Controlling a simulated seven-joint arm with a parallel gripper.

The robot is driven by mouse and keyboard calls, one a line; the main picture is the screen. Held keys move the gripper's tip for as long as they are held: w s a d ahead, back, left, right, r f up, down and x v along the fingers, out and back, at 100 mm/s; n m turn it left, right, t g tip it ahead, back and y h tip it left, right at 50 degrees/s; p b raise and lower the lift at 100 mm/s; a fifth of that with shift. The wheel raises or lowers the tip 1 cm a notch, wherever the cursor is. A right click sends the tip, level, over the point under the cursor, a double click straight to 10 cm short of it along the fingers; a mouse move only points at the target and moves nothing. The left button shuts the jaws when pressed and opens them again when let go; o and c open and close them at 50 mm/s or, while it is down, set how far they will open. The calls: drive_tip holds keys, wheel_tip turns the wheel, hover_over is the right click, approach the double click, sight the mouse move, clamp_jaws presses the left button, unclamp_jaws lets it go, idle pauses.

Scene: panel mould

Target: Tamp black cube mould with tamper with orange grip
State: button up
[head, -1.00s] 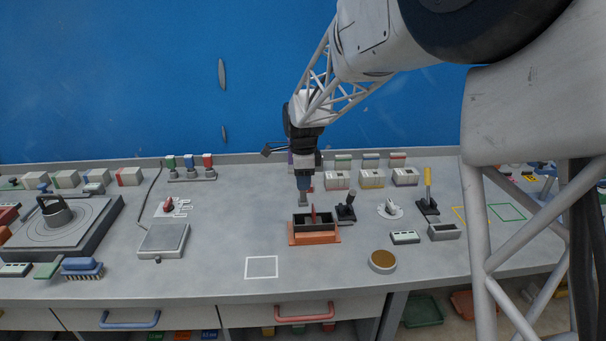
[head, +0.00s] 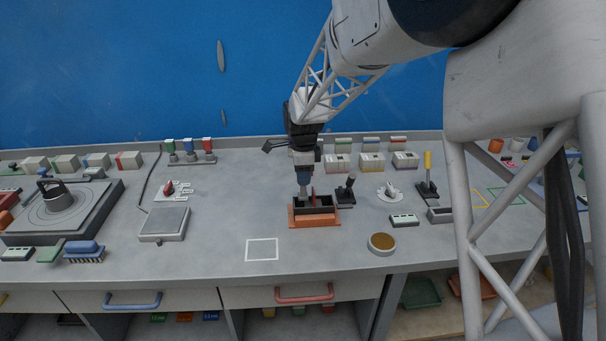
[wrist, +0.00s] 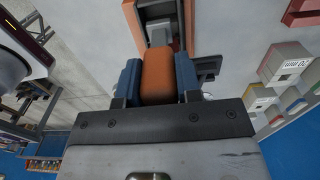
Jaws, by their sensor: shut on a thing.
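My gripper (head: 303,174) is above the left part of the black cube mould (head: 328,210) in the head view. It is shut on the tamper's orange grip (wrist: 158,75), which sits between the two blue fingers in the wrist view. The tamper's grey shaft (head: 303,191) points down at the mould's left compartment. Its lower end is at the mould's rim or inside; I cannot tell how deep. The mould stands upright in an orange base (head: 314,222), with a thin red upright piece (head: 313,196) near its middle.
A black stand with a lever (head: 346,190) is close to the right of the mould. A round brown-filled dish (head: 382,243) and a white square outline (head: 262,250) lie in front. A scale (head: 165,223) stands to the left. Free bench lies between scale and mould.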

drive_tip(key=shift+f, duration=0.15)
drive_tip(key=shift+f, duration=1.65)
drive_tip(key=shift+r, duration=0.15)
drive_tip(key=shift+r, duration=1.7)
drive_tip(key=shift+f, duration=0.15)
drive_tip(key=shift+f, duration=1.7)
drive_tip(key=shift+r, duration=0.1)
drive_tip(key=shift+r, duration=1.75)
